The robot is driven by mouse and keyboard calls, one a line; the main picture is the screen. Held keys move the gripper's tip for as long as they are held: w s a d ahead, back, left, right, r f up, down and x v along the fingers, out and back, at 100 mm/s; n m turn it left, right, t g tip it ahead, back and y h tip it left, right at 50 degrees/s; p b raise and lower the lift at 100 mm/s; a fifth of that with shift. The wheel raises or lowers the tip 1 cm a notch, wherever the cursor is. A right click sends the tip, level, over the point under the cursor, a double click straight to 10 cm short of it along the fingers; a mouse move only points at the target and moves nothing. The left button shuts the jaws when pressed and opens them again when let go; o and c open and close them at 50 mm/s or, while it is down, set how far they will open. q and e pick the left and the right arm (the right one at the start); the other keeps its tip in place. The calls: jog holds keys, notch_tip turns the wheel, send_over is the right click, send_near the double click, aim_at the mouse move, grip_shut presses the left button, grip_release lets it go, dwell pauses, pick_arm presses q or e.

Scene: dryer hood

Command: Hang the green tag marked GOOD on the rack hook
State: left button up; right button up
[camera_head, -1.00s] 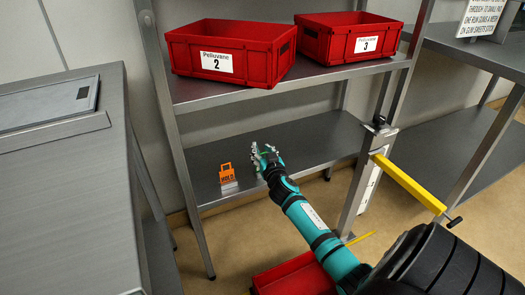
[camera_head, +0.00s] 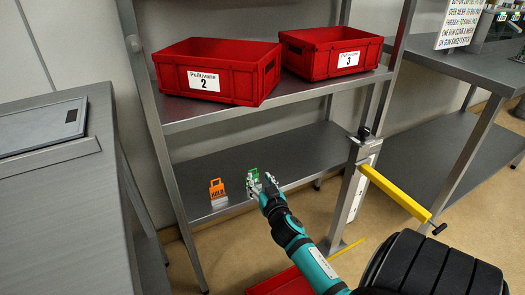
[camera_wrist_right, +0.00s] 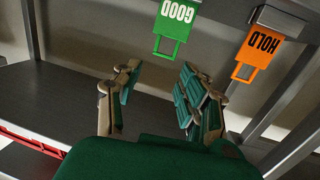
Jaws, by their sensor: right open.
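The green tag (camera_head: 252,177) marked GOOD is at the front of the lower rack shelf, right of an orange HOLD tag (camera_head: 217,189). In the right wrist view the green tag (camera_wrist_right: 175,25) appears upside down, beyond the fingertips and clear of them. My right gripper (camera_head: 262,187) is just in front of and below the green tag in the head view. It also shows in the right wrist view (camera_wrist_right: 158,82), with its fingers apart and nothing between them. I cannot make out the rack hook for certain. My left gripper is not in view.
Red bins labelled 2 (camera_head: 215,75) and 3 (camera_head: 330,52) stand on the upper shelf. A yellow bar (camera_head: 395,190) juts from the rack's right post. Another red bin (camera_head: 285,282) is low, near my right arm. The lower shelf is otherwise largely clear.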

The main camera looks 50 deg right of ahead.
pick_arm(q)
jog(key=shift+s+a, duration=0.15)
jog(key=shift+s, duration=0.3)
pick_arm(e)
jog(key=s+a+f+n+g+y, duration=0.2)
jog(key=s+a+g, duration=0.2)
jog(key=s+a, duration=0.4)
jog(key=s+a+f+n+g+y, duration=0.3)
jog(key=s+a, duration=0.6)
jog(key=a, duration=0.1)
jog(key=s+a+f+n+g+y, duration=0.2)
jog(key=s+a+g+y, duration=0.1)
jog(key=s+a, duration=0.6)
jog(key=shift+a+f+n+g, duration=0.2)
jog(key=shift+f+n+g, duration=0.1)
jog(key=shift+g, duration=0.5)
jog(key=shift+w, duration=0.15)
